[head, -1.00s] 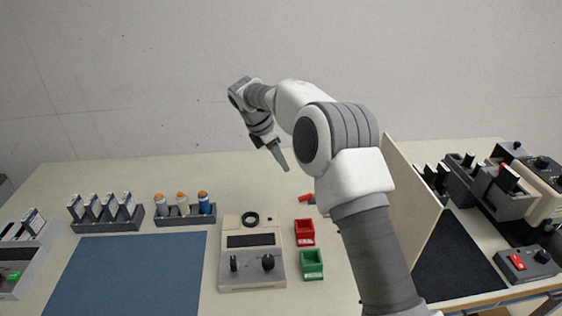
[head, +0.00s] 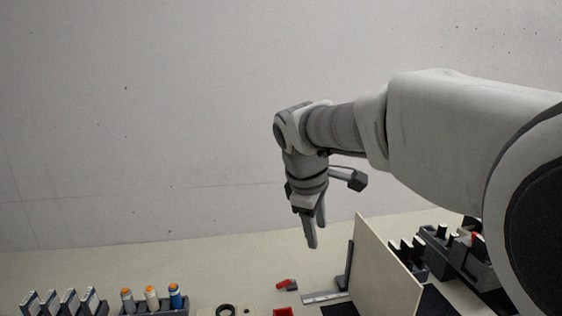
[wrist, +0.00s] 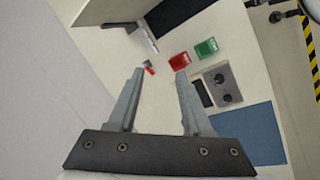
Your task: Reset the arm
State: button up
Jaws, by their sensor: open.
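My gripper (head: 314,232) hangs from the arm with its fingers pointing down, above the back part of the bench in the head view. In the wrist view my gripper (wrist: 158,75) shows two fingers spread apart with nothing between them. It is open and empty. Below it, a small red-and-dark item (wrist: 149,68) lies on the bench; it also shows in the head view (head: 286,285).
An upright beige panel (head: 385,270) stands right of the gripper, with dark racks (head: 450,255) beyond it. Bottles (head: 152,297) stand in a holder at left. Red (wrist: 180,62) and green (wrist: 206,47) bins sit near a device (wrist: 222,86) and blue mat (wrist: 247,135).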

jog(key=s+d+f+m+t+y, duration=0.1)
jog(key=s+d+m, duration=0.2)
jog(key=s+m, duration=0.3)
jog(key=s+d+f+m+t+y, duration=0.1)
jog(key=s+d+m, duration=0.3)
jog(key=s, duration=1.1)
jog(key=f+m, duration=0.1)
jog(key=m, duration=0.1)
jog(key=shift+s+f+m, duration=0.25)
jog(key=shift+s+m, duration=0.05)
jog(key=shift+s, duration=0.1)
